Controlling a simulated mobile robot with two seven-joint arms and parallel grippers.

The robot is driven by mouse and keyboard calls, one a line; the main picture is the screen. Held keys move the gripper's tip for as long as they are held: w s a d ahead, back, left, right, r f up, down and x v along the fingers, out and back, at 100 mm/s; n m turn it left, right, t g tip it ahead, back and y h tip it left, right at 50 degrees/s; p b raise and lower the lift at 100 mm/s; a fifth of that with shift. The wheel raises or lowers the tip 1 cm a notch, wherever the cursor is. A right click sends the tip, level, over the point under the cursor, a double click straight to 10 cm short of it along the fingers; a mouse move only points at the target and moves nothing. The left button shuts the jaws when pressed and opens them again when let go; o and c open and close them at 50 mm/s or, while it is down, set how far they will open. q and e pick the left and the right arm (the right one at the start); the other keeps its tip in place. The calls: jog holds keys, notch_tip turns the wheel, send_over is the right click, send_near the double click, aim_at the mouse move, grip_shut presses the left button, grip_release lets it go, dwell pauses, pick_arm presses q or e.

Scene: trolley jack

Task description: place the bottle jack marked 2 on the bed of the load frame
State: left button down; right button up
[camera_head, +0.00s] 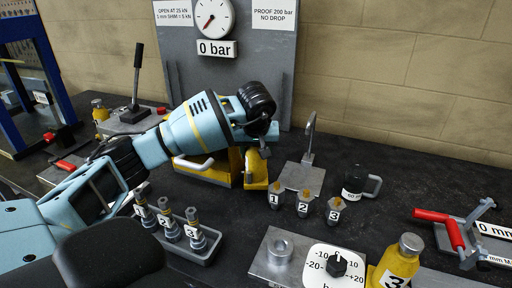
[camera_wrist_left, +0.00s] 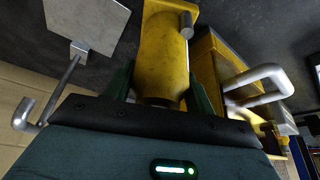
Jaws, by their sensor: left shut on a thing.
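My left gripper (camera_head: 260,140) reaches in over the middle of the bench. In the left wrist view its dark green fingers (camera_wrist_left: 161,92) are shut on the sides of a yellow bottle jack (camera_wrist_left: 162,55). The same bottle jack (camera_head: 257,170) shows below the gripper in the head view, close to the bench; I cannot tell if it touches. Its number is hidden. Another bottle jack (camera_head: 399,262), marked 3, stands at the front right. A blue frame (camera_head: 32,85), likely the load frame, stands at the far left. My right gripper is not in view.
A yellow block with a grey handle (camera_head: 203,172) stands just left of the held jack. A grey plate with a post (camera_head: 300,177), several numbered pieces (camera_head: 303,203) and a black mug (camera_head: 358,185) are to the right. A tray of numbered parts (camera_head: 190,248) is in front.

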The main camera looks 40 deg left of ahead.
pick_arm(q)
jog(key=shift+w+f, duration=0.1)
jog(key=shift+f, duration=0.95)
jog(key=c, duration=0.5)
grip_release()
jog(key=shift+s+f, duration=0.2)
jog(key=shift+f, duration=0.1)
jog(key=v, duration=1.2)
